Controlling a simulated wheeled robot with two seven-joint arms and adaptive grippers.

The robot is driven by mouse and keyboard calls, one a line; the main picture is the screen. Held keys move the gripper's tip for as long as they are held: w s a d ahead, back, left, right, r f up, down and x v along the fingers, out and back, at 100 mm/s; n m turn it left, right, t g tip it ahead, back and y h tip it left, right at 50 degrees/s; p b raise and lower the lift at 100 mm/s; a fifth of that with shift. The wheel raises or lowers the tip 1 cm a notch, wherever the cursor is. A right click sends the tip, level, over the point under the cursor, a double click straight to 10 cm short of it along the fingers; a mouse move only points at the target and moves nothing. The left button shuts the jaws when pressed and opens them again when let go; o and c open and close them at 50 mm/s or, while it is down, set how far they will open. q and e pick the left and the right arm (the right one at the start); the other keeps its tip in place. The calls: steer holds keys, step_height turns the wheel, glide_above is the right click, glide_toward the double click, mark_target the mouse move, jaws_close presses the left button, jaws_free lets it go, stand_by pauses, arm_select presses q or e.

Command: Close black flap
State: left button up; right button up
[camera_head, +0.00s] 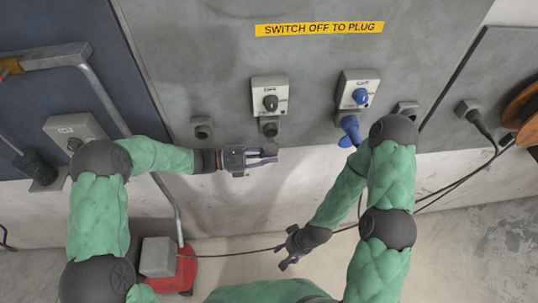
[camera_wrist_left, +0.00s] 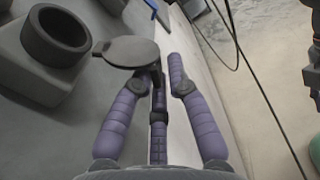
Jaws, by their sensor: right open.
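The black flap (camera_wrist_left: 127,51) is a dark round lid standing out from a grey round socket (camera_wrist_left: 56,36) in the left wrist view. In the head view this socket (camera_head: 269,127) sits under the switch box with the dark knob. My left gripper (camera_head: 272,157) is just below it, its fingers pointing right. In the wrist view its purple fingers (camera_wrist_left: 166,68) are beside the flap, which covers part of the left fingertip. Whether they touch or grip the flap is unclear. My right gripper (camera_head: 284,262) is open and empty, low over the floor, away from the panel.
A blue plug (camera_head: 349,130) is in the socket to the right, below a box with a blue knob (camera_head: 360,96). Small sockets (camera_head: 202,127) sit on the grey panel. A red object (camera_head: 175,275) stands low left. Black cables (camera_head: 450,187) hang right.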

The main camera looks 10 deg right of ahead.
arm_select(q)
steer(key=shift+a, duration=0.1)
steer(key=a, duration=1.1)
steer(key=shift+a, duration=0.4)
